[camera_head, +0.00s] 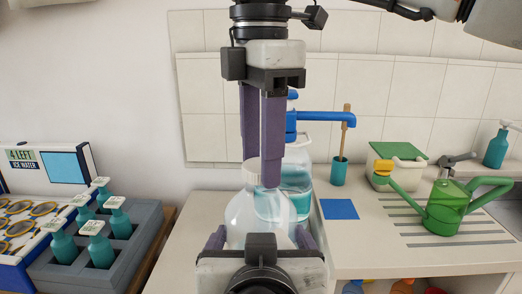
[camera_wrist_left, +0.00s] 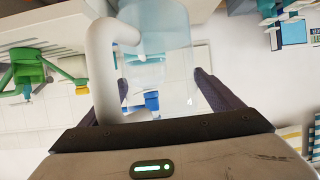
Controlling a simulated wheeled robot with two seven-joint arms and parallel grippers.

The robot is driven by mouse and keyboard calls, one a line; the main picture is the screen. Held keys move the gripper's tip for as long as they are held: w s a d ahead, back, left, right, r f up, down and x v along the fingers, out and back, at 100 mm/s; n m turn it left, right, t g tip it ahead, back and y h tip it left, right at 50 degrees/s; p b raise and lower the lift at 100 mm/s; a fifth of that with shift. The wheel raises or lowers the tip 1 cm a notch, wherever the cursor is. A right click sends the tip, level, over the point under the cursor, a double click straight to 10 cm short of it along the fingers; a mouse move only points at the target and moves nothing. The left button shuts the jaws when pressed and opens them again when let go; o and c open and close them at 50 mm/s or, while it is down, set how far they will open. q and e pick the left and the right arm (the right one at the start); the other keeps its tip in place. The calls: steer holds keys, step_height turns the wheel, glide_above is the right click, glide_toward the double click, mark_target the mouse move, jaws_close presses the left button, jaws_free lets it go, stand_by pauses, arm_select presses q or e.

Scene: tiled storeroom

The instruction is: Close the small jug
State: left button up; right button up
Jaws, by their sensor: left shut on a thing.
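The small jug (camera_head: 240,215) is a clear, upright vessel at the bottom middle of the head view, with a white top (camera_head: 251,172). My left gripper (camera_head: 260,238) is shut on the jug, one finger on each side of its body. In the left wrist view, the clear jug (camera_wrist_left: 165,75) and its thick white handle (camera_wrist_left: 100,60) show between the fingers. My right gripper (camera_head: 262,180) points down from above, its purple fingertips at the jug's white top. One finger partly hides the top, so its grip there is unclear.
A larger clear container (camera_head: 296,180) with blue liquid stands just behind the jug, near a blue tap (camera_head: 325,119). A blue square (camera_head: 340,209) and a green watering can (camera_head: 445,205) are on the counter at right. A grey crate of teal bottles (camera_head: 145,222) is at left.

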steer(key=o, duration=0.3)
steer(key=shift+r, duration=0.15)
steer(key=shift+r, duration=3.6)
